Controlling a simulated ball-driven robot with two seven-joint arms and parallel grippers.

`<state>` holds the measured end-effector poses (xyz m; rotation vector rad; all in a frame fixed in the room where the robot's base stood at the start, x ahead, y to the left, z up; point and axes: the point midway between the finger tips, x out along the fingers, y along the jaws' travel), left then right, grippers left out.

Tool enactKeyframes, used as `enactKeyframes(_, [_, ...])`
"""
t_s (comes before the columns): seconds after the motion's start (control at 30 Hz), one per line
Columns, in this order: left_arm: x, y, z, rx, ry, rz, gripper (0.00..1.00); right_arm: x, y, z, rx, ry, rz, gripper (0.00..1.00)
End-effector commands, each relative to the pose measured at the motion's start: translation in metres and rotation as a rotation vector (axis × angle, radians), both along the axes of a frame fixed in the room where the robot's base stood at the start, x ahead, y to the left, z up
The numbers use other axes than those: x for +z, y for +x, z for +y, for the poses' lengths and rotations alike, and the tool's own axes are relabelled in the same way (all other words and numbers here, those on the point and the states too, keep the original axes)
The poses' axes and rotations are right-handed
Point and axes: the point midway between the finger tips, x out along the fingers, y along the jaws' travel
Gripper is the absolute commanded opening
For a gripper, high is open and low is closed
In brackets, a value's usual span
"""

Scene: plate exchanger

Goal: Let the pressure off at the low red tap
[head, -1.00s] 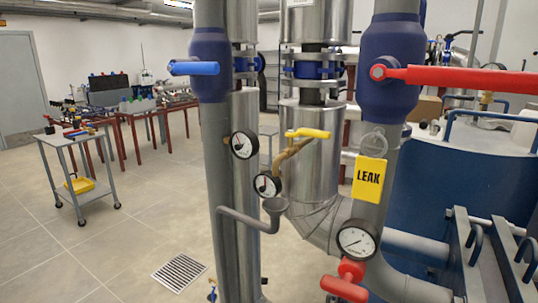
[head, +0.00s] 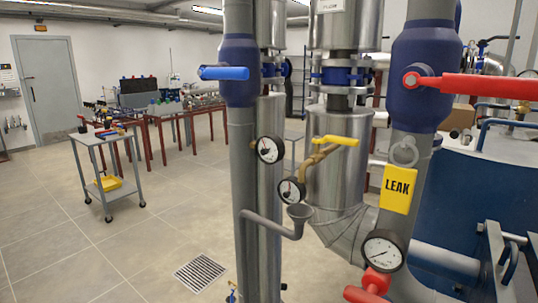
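The low red tap (head: 370,286) is at the bottom edge of the head view, below a round pressure gauge (head: 382,251) on the right-hand grey pipe. Its lower part is cut off by the frame. Above the gauge hangs a yellow LEAK tag (head: 398,189). Higher on the same pipe is a blue valve body (head: 425,75) with a long red handle (head: 485,86) pointing right. Neither of my grippers shows in the head view.
A left pipe carries a blue-handled valve (head: 224,73). Between the pipes are a yellow-handled tap (head: 336,140), two small gauges and a grey funnel (head: 299,212). A floor drain (head: 200,273) lies below. A trolley (head: 105,170) stands left. Open tiled floor lies between.

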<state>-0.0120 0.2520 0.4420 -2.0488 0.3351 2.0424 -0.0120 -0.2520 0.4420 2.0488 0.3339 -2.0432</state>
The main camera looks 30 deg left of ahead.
Motion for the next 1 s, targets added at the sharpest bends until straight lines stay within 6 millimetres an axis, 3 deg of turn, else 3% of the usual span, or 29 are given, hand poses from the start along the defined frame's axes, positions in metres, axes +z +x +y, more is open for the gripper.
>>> enactKeyframes(0.87, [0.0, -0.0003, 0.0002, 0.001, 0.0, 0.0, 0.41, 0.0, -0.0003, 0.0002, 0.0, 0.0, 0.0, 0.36])
enactKeyframes(1.0, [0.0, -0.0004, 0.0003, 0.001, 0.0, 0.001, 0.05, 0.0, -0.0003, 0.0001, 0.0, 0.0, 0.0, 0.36])
